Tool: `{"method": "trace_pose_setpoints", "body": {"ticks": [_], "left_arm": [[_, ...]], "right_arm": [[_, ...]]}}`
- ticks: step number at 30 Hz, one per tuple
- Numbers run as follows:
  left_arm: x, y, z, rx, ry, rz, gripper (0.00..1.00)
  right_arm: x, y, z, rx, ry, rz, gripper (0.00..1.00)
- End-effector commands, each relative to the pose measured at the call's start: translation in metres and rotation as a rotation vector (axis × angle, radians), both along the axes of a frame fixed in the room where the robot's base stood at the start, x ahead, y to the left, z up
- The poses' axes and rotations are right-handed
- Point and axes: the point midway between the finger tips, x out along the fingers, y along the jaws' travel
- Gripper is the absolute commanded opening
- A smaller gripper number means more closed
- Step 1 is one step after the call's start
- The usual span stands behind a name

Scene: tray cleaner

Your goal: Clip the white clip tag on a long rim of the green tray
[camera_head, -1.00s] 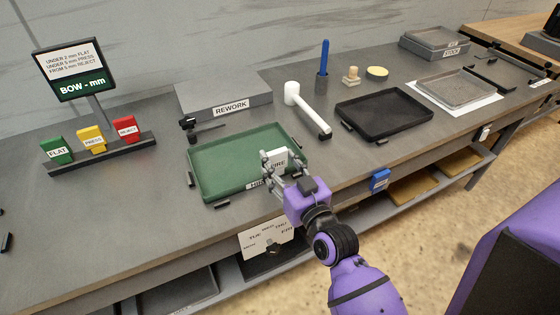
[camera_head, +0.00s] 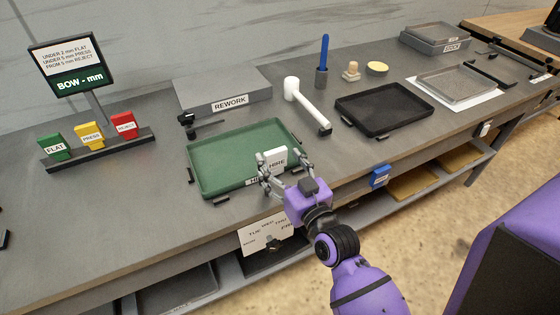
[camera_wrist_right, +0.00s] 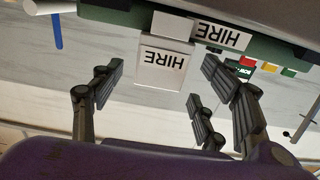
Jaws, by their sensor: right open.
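The green tray (camera_head: 222,160) lies on the grey bench. The white clip tag (camera_head: 276,157), marked HIRE, stands upright at the right part of the tray's near long rim. In the wrist view, the tag (camera_wrist_right: 163,65) sits across the green rim (camera_wrist_right: 110,14), beside a second HIRE label (camera_wrist_right: 222,35) on the tray's side. My right gripper (camera_head: 285,170) is open, its fingers on both sides of the tag. The wrist view shows its fingers (camera_wrist_right: 165,85) spread, with clear gaps to the tag. My left gripper is not in view.
A white-headed mallet (camera_head: 306,106) and a black tray (camera_head: 384,107) lie to the right of the green tray. A grey REWORK block (camera_head: 222,92) stands behind it. Small dark blocks sit around the green tray. A white card (camera_head: 266,233) hangs below the bench front.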

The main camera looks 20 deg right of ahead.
Motion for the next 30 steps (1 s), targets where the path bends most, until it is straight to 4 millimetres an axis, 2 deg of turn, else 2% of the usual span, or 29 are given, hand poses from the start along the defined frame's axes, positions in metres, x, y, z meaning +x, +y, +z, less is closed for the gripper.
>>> {"method": "trace_pose_setpoints", "body": {"ticks": [12,16,21,30], "left_arm": [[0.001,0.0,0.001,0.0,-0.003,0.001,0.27],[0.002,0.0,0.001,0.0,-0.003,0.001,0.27],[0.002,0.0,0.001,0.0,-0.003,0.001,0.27],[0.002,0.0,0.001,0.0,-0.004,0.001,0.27]], "right_arm": [[-0.082,-0.003,-0.001,-0.002,0.004,0.0,0.68],[-0.102,-0.004,-0.001,-0.002,0.003,0.0,0.68],[-0.113,-0.004,0.0,-0.001,0.0,0.0,0.68],[-0.115,-0.004,0.0,0.0,0.001,0.0,0.68]]}}
